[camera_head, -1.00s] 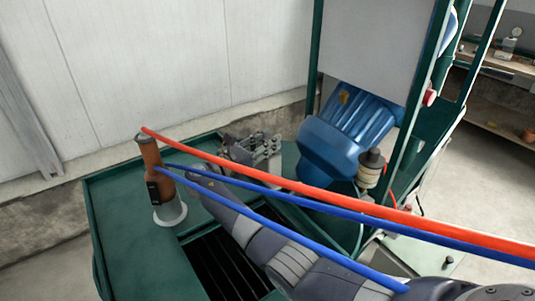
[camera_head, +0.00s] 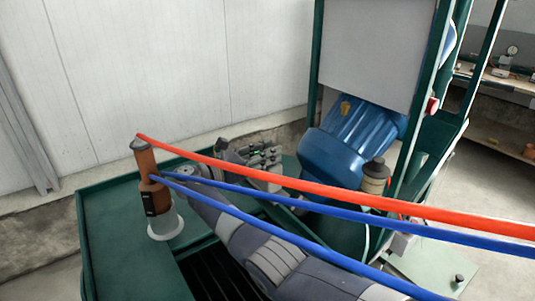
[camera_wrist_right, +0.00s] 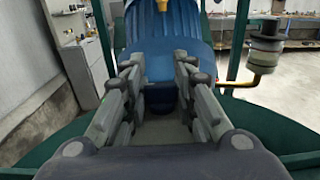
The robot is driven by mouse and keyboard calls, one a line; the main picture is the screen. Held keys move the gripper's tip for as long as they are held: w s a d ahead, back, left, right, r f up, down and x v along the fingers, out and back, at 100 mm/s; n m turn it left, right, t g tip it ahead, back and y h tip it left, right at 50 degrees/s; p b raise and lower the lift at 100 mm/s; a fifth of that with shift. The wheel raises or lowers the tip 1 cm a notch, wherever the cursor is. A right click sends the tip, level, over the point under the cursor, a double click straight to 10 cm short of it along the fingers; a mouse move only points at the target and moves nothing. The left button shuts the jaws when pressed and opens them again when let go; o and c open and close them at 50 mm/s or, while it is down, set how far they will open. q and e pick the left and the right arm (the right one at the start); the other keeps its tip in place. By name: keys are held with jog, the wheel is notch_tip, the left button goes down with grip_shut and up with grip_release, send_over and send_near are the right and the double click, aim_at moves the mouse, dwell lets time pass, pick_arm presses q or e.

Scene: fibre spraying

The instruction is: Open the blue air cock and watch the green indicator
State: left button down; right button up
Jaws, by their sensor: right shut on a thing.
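My right gripper (camera_head: 262,160) is over the far part of the green machine, in front of the blue motor. In the right wrist view its two fingers (camera_wrist_right: 158,92) point ahead with a small dark blue part (camera_wrist_right: 160,100) between the tips. The gripper is shut on this part, but I cannot tell for sure that it is the air cock. The fingers and arm hide most of it. I cannot make out a green indicator in either view. My left gripper is not in view.
A blue motor (camera_head: 345,150) stands beyond the gripper. A brown cylinder (camera_head: 147,172) on a pale round base stands at the left of the green deck (camera_head: 110,225). A red hose (camera_head: 330,190) and two blue hoses (camera_head: 290,232) cross above my right arm.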

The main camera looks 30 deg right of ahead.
jog(key=o, duration=1.1)
jog(key=shift+r, duration=0.1)
notch_tip(320, 180, up, 10)
jog(key=shift+f, duration=0.15)
jog(key=shift+s+f, duration=0.1)
